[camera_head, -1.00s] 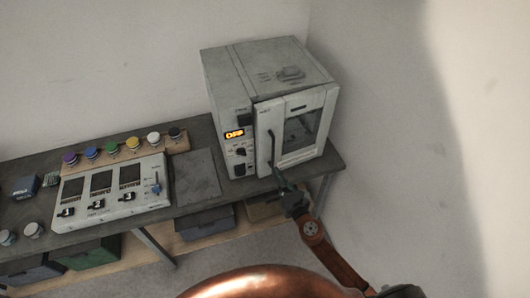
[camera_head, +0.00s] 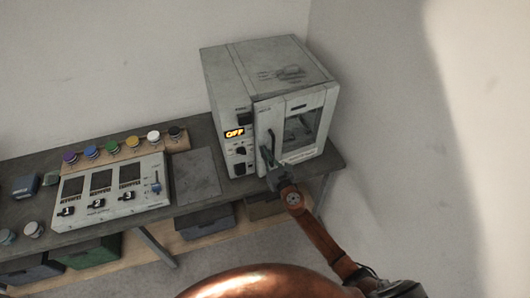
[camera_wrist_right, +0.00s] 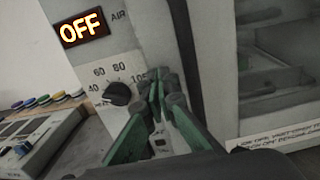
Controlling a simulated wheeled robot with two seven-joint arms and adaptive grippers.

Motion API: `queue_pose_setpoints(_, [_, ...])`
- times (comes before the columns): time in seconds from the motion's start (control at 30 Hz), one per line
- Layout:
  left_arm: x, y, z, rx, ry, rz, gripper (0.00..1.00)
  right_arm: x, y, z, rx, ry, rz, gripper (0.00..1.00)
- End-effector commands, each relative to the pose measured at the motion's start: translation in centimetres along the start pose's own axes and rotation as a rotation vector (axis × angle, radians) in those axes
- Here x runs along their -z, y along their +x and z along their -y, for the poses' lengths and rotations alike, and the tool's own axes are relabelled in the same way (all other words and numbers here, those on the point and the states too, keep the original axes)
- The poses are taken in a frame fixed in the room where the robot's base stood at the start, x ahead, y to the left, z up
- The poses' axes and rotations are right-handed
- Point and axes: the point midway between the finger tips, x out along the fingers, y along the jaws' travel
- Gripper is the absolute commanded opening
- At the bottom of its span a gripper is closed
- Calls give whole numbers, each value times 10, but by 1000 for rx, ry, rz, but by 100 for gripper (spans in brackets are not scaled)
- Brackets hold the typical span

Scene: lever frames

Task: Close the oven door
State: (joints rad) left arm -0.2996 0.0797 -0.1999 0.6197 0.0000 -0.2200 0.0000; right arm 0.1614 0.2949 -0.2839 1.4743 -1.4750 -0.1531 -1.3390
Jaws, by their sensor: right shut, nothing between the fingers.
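The oven (camera_head: 268,75) is a pale grey box at the right end of the bench, its display reading OFF. Its door (camera_head: 296,98) has a window and a dark upright handle (camera_head: 270,142) along the left edge. The door lies near the oven front; I cannot tell whether a small gap is left. My right gripper (camera_head: 274,174) is shut and empty, low at the door's left edge by the handle. In the right wrist view its green fingers (camera_wrist_right: 165,98) are just in front of the handle (camera_wrist_right: 186,50); contact is unclear. My left gripper is not in view.
A dial (camera_wrist_right: 118,94) sits left of the fingers on the oven's control panel. Bins sit below. A wall stands close on the right.

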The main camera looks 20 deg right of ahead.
Motion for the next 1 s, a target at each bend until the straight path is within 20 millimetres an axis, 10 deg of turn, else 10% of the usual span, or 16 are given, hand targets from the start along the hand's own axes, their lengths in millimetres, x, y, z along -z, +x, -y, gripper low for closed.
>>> queue_pose_setpoints(0.5, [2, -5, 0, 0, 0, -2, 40, 0, 47, -4, 134, 1, 0, 0])
queue_pose_setpoints(1.0, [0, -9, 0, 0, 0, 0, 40, -3, 40, -7, 132, 0, 3, 0])
